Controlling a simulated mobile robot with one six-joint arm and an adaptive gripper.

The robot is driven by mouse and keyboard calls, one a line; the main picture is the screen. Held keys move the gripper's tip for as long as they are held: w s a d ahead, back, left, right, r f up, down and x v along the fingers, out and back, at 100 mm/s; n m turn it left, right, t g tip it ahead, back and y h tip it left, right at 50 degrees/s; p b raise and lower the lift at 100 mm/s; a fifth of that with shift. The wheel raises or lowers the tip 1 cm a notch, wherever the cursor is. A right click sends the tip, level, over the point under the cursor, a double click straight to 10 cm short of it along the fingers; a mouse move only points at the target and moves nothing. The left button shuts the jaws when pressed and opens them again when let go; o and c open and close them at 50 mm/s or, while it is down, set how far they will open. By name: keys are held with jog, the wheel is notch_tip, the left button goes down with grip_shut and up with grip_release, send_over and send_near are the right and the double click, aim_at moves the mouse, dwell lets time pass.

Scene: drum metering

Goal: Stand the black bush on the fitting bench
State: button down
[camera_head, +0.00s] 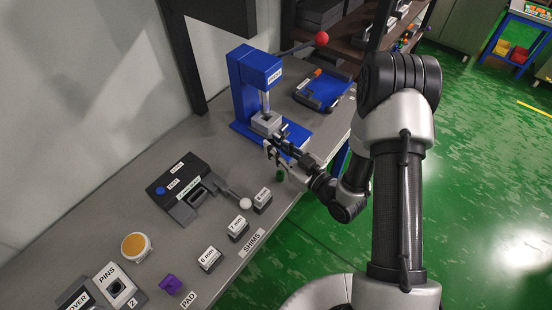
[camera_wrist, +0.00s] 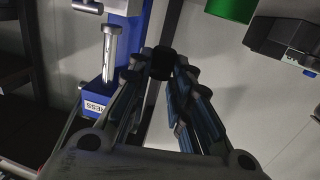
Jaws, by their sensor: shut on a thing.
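In the wrist view the black bush (camera_wrist: 162,63) is a short dark cylinder between the fingertips of my gripper (camera_wrist: 161,76), which is shut on it. In the head view my gripper (camera_head: 273,148) is over the grey fitting bench (camera_head: 215,142), just in front of the blue press (camera_head: 247,88). The bush is too small and dark there to make out. The press (camera_wrist: 118,70) also shows at the left of the wrist view, apart from the bush.
A small green cylinder (camera_head: 279,175) stands on the bench just below my gripper. A blue tray (camera_head: 323,90) lies beyond the press. Bare bench shows left of the press.

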notch_tip(320, 180, down, 4)
jog(key=shift+f+b, duration=0.15)
jog(key=shift+b, duration=0.55)
